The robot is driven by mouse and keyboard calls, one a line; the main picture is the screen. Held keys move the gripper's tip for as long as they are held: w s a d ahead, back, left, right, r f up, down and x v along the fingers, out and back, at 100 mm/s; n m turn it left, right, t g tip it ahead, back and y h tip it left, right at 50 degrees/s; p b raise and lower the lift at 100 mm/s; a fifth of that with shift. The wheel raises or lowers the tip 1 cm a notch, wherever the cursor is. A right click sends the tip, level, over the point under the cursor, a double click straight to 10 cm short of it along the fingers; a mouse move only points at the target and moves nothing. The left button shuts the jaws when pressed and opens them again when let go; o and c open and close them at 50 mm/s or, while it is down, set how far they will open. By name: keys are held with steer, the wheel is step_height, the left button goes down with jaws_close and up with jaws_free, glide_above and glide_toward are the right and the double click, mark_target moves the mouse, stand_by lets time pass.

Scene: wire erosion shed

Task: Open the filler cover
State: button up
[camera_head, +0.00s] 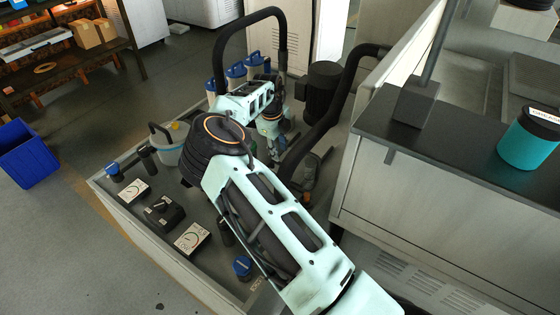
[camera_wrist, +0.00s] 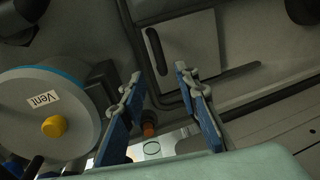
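My gripper (camera_wrist: 160,73) shows its two blue fingers spread apart, with nothing between them. In the head view my gripper (camera_head: 282,150) is low over the machine deck, partly hidden by my arm. In the wrist view a pale square panel (camera_wrist: 192,45) with a dark slot-like bar (camera_wrist: 156,52) lies beyond the fingertips; it may be the filler cover, but I cannot tell for sure. It looks shut, and the fingers seem apart from it. No part is clearly marked as the filler cover in either view.
A round vessel marked "Vent" (camera_wrist: 42,112) with a yellow knob (camera_wrist: 54,126) stands close left of the fingers. Gauges (camera_head: 192,238), a blue knob (camera_head: 242,266) and a thick black hose (camera_head: 335,110) crowd the deck. A teal canister (camera_head: 526,145) stands on the right cabinet.

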mark_target(282, 164)
steer(key=f, duration=0.4)
steer(key=w+f, duration=0.1)
steer(key=f, duration=0.2)
steer(key=shift+w+d, duration=0.1)
steer(key=shift+d, duration=0.25)
jaws_close()
